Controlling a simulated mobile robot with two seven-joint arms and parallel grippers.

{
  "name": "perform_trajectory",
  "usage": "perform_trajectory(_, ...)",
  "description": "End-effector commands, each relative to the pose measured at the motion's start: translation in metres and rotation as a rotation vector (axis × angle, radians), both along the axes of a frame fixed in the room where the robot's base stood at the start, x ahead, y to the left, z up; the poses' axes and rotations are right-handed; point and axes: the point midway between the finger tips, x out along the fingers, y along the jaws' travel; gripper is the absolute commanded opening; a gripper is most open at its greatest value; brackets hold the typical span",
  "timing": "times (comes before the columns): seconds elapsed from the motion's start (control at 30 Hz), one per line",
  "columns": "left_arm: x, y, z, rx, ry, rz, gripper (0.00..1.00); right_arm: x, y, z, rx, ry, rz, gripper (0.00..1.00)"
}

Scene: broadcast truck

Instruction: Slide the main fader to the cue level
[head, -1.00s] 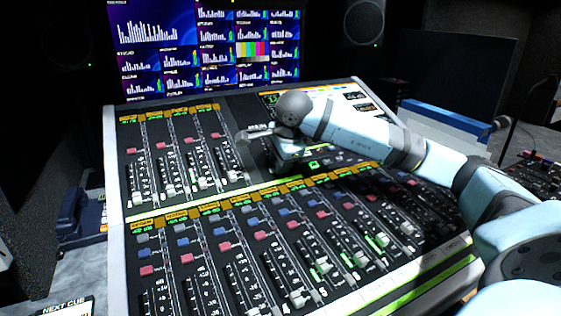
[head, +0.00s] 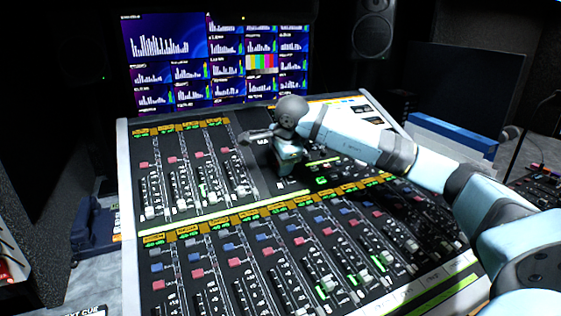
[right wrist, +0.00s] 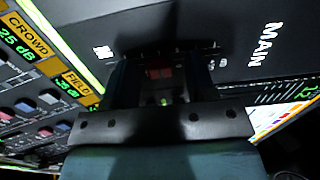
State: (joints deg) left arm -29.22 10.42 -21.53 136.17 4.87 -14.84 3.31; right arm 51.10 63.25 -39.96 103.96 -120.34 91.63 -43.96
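The mixing console (head: 123,190) fills the middle of the head view. My right gripper (head: 288,165) is low over its upper middle, in the main section. The right wrist view shows the MAIN label (right wrist: 268,45) beside the fingers. The two dark fingers of this gripper (right wrist: 162,75) stand apart there. A small dim reddish thing shows between them, too dark to identify. The main fader is not clearly visible; my gripper and its shadow cover that area, and I cannot tell whether the fingers touch it. My left gripper is out of view.
Channel faders (head: 205,190) line the console's upper left, with another row along the front. A monitor screen (head: 165,40) stands behind it, and a black speaker (head: 373,30) at the back. A blue box (head: 450,135) lies right of the console, behind my arm.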

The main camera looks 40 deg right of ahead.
Motion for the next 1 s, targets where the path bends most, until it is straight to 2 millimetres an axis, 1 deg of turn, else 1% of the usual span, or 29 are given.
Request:
perform_trajectory(0.2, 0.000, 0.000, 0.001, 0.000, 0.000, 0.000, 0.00, 0.000, 0.000, 0.001, 0.000, 0.000, 0.000, 0.51)
perform_trajectory(0.33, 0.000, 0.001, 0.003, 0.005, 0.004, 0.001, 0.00, -0.004, 0.001, 0.011, 0.000, 0.000, 0.000, 0.51)
perform_trajectory(0.47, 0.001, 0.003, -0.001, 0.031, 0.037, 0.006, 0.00, -0.012, 0.004, 0.033, -0.001, -0.003, 0.000, 0.51)
perform_trajectory(0.53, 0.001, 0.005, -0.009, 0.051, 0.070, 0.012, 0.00, -0.018, 0.006, 0.049, -0.001, -0.002, 0.000, 0.51)
perform_trajectory(0.6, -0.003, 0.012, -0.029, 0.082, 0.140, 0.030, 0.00, -0.024, 0.008, 0.064, -0.001, -0.003, 0.001, 0.51)
perform_trajectory(0.8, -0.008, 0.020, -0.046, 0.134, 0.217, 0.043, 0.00, -0.040, 0.013, 0.103, 0.000, -0.002, 0.000, 0.51)
perform_trajectory(0.9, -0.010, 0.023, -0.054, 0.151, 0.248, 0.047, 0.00, -0.046, 0.014, 0.115, -0.001, -0.002, 0.001, 0.51)
perform_trajectory(1.0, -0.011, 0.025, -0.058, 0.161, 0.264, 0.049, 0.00, -0.050, 0.016, 0.123, 0.000, 0.000, 0.000, 0.51)
